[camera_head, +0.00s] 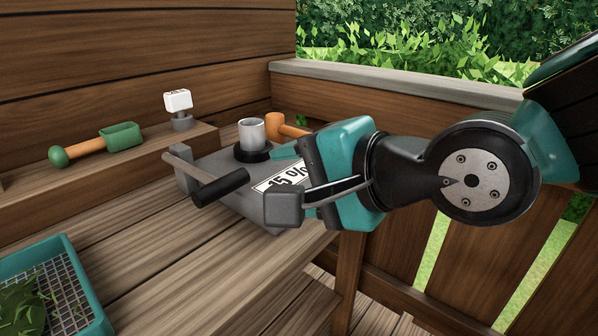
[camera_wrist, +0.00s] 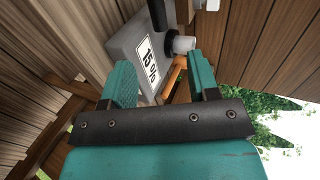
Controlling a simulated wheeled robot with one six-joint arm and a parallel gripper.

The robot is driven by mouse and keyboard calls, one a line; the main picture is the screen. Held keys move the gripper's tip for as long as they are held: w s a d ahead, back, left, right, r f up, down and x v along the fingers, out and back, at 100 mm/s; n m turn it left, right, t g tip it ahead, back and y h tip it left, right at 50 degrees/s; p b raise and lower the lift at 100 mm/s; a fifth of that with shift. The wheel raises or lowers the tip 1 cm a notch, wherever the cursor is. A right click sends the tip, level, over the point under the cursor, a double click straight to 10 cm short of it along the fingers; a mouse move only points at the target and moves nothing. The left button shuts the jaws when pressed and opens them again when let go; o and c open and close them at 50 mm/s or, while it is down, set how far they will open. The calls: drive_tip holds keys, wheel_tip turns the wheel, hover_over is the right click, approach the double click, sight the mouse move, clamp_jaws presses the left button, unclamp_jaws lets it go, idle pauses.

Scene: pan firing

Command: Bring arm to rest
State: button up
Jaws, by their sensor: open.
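My arm reaches in from the right in the head view, with my gripper (camera_head: 279,180) pointing left. Its two fingers are apart and nothing is held between them. I cannot tell whether a finger touches the device.
The device has a black-gripped handle (camera_head: 221,187) and a metal cup (camera_head: 251,133). An orange hammer-like tool (camera_head: 290,130) lies behind. A green scoop (camera_head: 121,136) and a small white-topped item (camera_head: 178,101) are on the ledge. A teal mesh tray (camera_head: 85,287) holds leaves at lower left. The bench middle is clear.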

drive_tip(key=shift+a, duration=0.1)
drive_tip(key=s+d+f+n+g+h, duration=0.3)
drive_tip(key=s+d+f+n+g, duration=0.15)
drive_tip(key=d+n, duration=0.3)
drive_tip(key=s+d+f+n+g+h, duration=0.3)
drive_tip(key=s+d+n, duration=0.35)
drive_tip(key=d, duration=0.25)
wheel_tip(320, 180, up, 16)
drive_tip(key=p, duration=1.6)
drive_tip(key=shift+w+r+n, duration=0.25)
drive_tip(key=shift+w+n, duration=0.05)
drive_tip(key=shift+w, duration=0.05)
